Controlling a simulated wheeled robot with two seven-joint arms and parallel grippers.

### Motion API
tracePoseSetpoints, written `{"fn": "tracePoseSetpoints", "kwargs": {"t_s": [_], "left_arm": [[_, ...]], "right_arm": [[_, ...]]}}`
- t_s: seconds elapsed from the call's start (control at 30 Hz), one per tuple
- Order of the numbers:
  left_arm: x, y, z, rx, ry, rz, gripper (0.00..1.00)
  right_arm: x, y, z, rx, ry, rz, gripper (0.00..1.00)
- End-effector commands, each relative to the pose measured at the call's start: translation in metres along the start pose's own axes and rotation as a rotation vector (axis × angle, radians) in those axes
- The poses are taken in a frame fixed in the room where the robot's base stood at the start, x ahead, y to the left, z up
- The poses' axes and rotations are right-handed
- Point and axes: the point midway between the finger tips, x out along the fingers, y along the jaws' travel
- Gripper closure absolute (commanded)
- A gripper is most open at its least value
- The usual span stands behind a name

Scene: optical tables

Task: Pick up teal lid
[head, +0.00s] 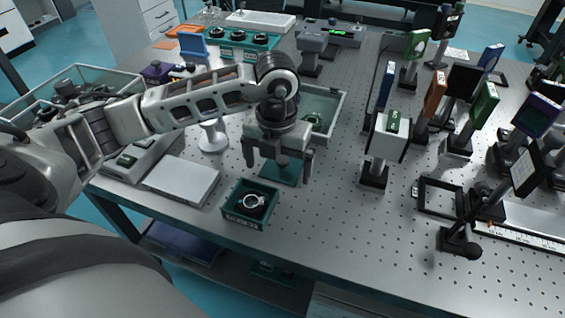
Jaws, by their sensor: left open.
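The teal lid (283,177) is a flat teal square lying on the perforated optical table, near the middle of the head view. My left gripper (279,165) points down over it with its fingers apart, one to each side of the lid. The gripper hides part of the lid's far side. I cannot tell the exact height of the fingertips above the table. No object shows between the fingers except the lid below. My right gripper is not in view.
A small open teal box (229,210) holding a ring-shaped part stands just in front of the lid, near the front edge. A white flat box (182,181) lies to the left. A clear-walled tray (334,108) is behind my gripper. A post-mounted block (388,140) stands to the right.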

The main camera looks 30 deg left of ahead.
Motion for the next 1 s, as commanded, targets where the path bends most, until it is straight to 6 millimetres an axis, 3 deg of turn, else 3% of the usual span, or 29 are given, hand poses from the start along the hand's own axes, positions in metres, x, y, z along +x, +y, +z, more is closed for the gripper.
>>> {"fn": "tracePoseSetpoints", "kwargs": {"t_s": [0.3, 0.5, 0.83, 1.0], "left_arm": [[0.008, 0.000, 0.000, 0.001, -0.001, 0.001, 0.02], [0.008, 0.000, 0.000, 0.001, 0.000, 0.001, 0.51], [0.006, 0.000, 0.000, 0.000, -0.002, 0.000, 0.51], [-0.005, 0.000, 0.001, 0.001, -0.004, -0.001, 0.51]], "right_arm": [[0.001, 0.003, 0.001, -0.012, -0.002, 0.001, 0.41], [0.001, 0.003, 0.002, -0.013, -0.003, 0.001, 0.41], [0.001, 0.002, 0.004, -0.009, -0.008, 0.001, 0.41], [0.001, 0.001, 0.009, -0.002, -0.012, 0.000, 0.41]]}}
